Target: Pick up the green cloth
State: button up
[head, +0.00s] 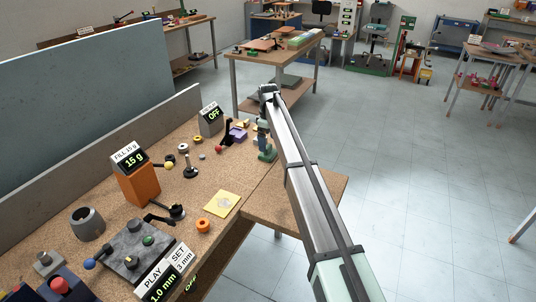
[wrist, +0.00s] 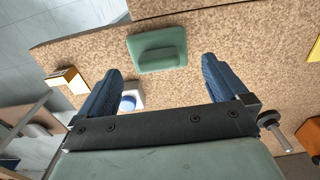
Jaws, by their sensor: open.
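The green cloth (wrist: 157,48) appears in the wrist view as a flat green piece with a raised fold or ridge across its middle, lying on the speckled brown board. My gripper (wrist: 162,65) is open, with its two blue fingers spread apart. The cloth lies ahead of the fingertips, roughly between their lines, and nothing is held. In the head view my gripper (head: 265,152) hangs low over the far right part of the workbench. I cannot pick out the cloth for certain there; my arm and gripper may hide it.
A white block with a blue round top (wrist: 130,98) shows beside the left finger. A yellow-sided box (wrist: 66,79) is further left.

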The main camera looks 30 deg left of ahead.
aim_at(268, 146)
jog(key=shift+w+a+f, duration=0.1)
jog(key=shift+w+f, duration=0.05)
jog(key=shift+f, duration=2.85)
jog(key=shift+c, duration=0.5)
jog(key=c, duration=0.7)
jog(key=shift+o, duration=0.2)
jog(key=shift+r, duration=0.15)
notch_tip(268, 146, up, 10)
jog(key=shift+f, duration=0.1)
